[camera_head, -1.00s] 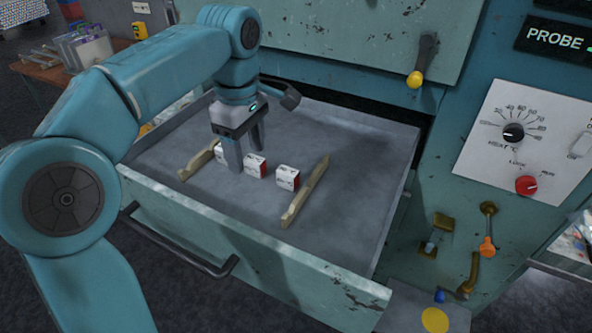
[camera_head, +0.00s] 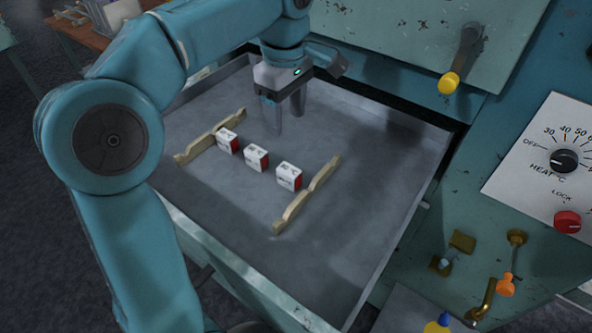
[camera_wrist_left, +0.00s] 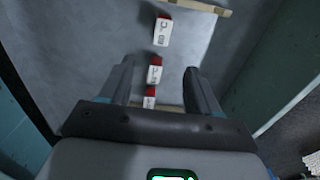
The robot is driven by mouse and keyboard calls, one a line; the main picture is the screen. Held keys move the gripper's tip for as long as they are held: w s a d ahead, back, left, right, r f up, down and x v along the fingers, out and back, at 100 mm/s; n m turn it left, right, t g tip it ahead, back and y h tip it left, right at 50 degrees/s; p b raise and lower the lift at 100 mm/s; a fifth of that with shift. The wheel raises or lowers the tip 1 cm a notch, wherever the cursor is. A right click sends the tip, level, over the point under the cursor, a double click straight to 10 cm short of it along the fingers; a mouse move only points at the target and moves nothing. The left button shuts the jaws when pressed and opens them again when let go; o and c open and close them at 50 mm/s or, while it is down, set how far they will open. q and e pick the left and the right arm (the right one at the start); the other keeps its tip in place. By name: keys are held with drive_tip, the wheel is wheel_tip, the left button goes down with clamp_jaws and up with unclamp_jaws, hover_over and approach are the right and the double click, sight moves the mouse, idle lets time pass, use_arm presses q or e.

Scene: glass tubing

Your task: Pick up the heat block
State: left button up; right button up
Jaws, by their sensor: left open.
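Three small white blocks with red sides, which look like heat blocks, stand in a row in an open grey drawer: the left block (camera_head: 227,141), the middle block (camera_head: 256,158) and the right block (camera_head: 289,176). My left gripper (camera_head: 286,120) is open and empty, pointing down, above the drawer floor and behind the row. In the left wrist view, the blocks line up between and beyond its fingers (camera_wrist_left: 159,66): a far one (camera_wrist_left: 161,32) with a "°C" label, a middle one (camera_wrist_left: 155,72) and a near one (camera_wrist_left: 149,98), partly hidden by my gripper. My right gripper is not in view.
Two pale wooden rails, a left one (camera_head: 208,139) and a right one (camera_head: 307,195), flank the row. The drawer's walls (camera_head: 420,215) surround it, and its right side is bare. A panel with a heat dial (camera_head: 564,160) and valve handles stands at right.

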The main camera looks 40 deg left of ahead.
use_arm(q)
approach(287, 170)
drive_tip(key=f, duration=0.5)
drive_tip(key=shift+w+a+f+b, duration=0.15)
drive_tip(key=shift+w+f+b, duration=0.05)
drive_tip(key=shift+f+b, duration=0.2)
drive_tip(key=shift+w+a+f, duration=0.1)
drive_tip(key=shift+w+f, duration=0.05)
drive_tip(key=shift+f, duration=0.55)
drive_tip(key=f, duration=0.2)
drive_tip(key=f+p, duration=0.1)
drive_tip(key=shift+s+d+f, duration=0.2)
drive_tip(key=shift+s+f, duration=0.1)
drive_tip(key=shift+f, duration=0.05)
drive_tip(key=shift+w+a+f, duration=0.1)
drive_tip(key=shift+w+f, duration=0.15)
drive_tip(key=shift+f, duration=0.2)
drive_tip(key=shift+s+r, duration=0.1)
drive_tip(key=shift+s, duration=0.1)
drive_tip(key=c, duration=0.7)
drive_tip(key=shift+w, duration=0.1)
drive_tip(key=c, duration=0.4)
